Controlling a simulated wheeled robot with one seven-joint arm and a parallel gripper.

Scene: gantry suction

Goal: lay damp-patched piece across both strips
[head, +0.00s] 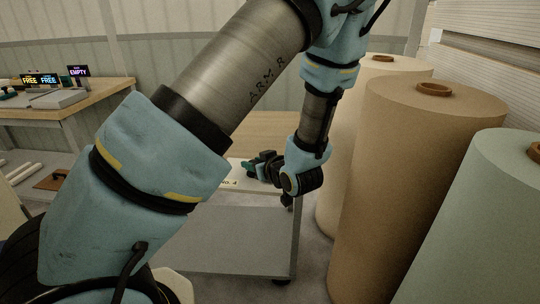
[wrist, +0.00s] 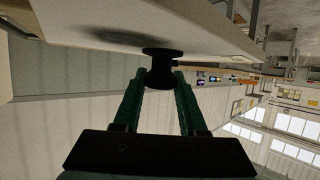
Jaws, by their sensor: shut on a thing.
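My gripper (wrist: 158,75) is shut on a black spool-shaped knob (wrist: 160,66), its two green fingers on either side. The knob's wide end meets or nearly meets a pale flat surface (wrist: 200,22). A dark smudge (wrist: 110,37) lies on that surface beside the knob; I cannot tell whether it is a damp patch or a shadow. In the head view my gripper (head: 248,166) is low over a pale top marked "NO. 4" (head: 236,184), partly hidden by my arm. I cannot make out the two strips.
Large upright rolls, cream (head: 390,68), brown (head: 425,150) and pale green (head: 500,200), stand close on the right. A wooden bench (head: 100,100) at left bears signs reading FREE and EMPTY (head: 78,71). A grey lower shelf (head: 235,240) sits below the pale top.

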